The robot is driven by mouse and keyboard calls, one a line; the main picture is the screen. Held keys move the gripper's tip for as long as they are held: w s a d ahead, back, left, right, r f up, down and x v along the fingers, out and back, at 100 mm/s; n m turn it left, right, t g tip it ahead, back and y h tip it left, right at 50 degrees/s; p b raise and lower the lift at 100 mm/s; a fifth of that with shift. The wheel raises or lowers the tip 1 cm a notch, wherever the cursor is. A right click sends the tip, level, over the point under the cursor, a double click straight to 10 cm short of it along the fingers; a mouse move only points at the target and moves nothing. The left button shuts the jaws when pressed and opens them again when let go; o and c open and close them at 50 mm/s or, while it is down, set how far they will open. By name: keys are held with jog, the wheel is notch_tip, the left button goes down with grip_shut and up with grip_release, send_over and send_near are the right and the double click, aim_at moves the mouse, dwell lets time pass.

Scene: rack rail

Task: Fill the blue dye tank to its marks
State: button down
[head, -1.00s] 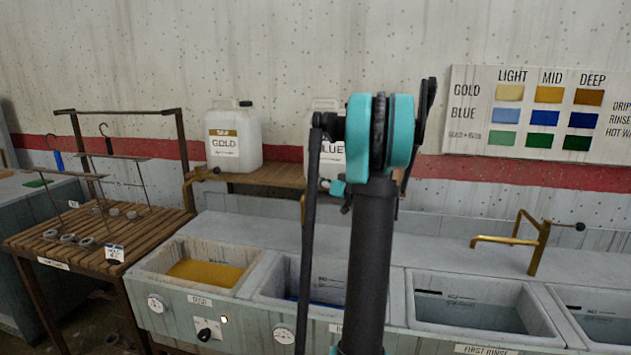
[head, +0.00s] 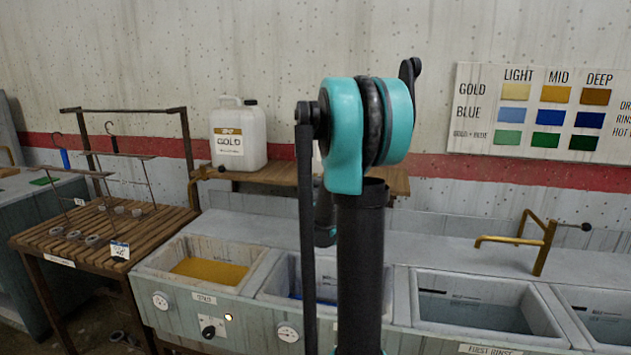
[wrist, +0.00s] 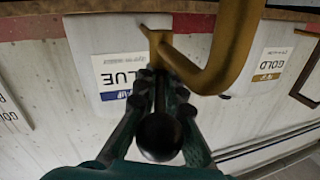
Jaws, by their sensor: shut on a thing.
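The blue dye tank (head: 281,277) is the second basin from the left in the head view. No stream is visible.
The gold jug (head: 238,138) stands left on the shelf (head: 275,175). The gold tank (head: 257,273) and first rinse basin (head: 470,283) flank the blue one. A brass faucet (head: 545,250) rises right. A slatted table (head: 100,245) with wire racks stands left.

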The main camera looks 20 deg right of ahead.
jog(key=shift+w+a+m+g+h, duration=0.1)
jog(key=shift+m+g+h, duration=0.2)
jog(key=shift+m+h, duration=0.3)
jog(key=c, duration=1.6)
grip_release()
jog(key=v, duration=1.2)
jog(key=shift+a, duration=0.1)
